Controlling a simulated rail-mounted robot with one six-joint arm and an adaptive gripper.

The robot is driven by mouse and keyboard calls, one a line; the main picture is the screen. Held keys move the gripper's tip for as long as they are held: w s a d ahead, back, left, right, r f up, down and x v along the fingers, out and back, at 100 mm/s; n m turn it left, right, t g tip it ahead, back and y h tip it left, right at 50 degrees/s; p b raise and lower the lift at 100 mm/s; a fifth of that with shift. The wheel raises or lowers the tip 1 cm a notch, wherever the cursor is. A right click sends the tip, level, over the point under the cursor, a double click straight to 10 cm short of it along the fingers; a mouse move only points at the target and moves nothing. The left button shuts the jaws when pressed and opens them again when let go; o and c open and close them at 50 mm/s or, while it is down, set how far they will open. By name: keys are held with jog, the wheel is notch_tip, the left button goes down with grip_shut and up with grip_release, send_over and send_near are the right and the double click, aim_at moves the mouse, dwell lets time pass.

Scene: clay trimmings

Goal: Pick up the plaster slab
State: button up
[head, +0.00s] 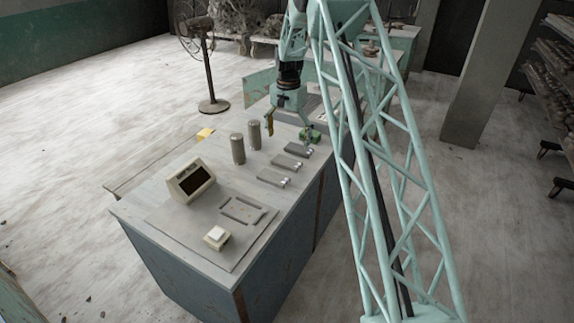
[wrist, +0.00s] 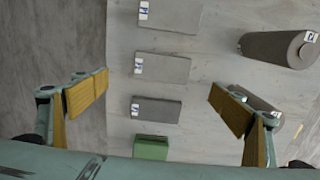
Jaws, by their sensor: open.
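Several flat grey slabs lie in a row on the table, each with a small white tag at one end. In the wrist view they are a far slab (wrist: 172,14), a middle slab (wrist: 162,68) and a near slab (wrist: 158,109). In the head view they lie at the table's right side (head: 272,177). I cannot tell by look which is the plaster slab. A green block (wrist: 150,147) lies in line beyond the near slab, partly hidden by my gripper body. My gripper (wrist: 158,92) is open and empty above the row, its yellow-padded fingers wide apart.
Two grey cylinders stand beside the slabs (head: 238,148) (head: 254,133). A beige box with a dark screen (head: 191,180), a small white box (head: 217,236) and a flat grey frame (head: 257,216) occupy the table's front. A fan (head: 207,70) stands on the floor behind.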

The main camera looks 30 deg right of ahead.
send_over(287, 161)
jog(key=shift+s+d+f, duration=0.1)
jog(key=shift+f, duration=1.3)
jog(key=shift+s+f, duration=0.1)
jog(key=shift+f, duration=1.3)
jog(key=shift+w+f+b, duration=0.15)
jog(key=shift+f+b, duration=0.5)
jog(key=shift+f, duration=1.95)
jog(key=c, duration=1)
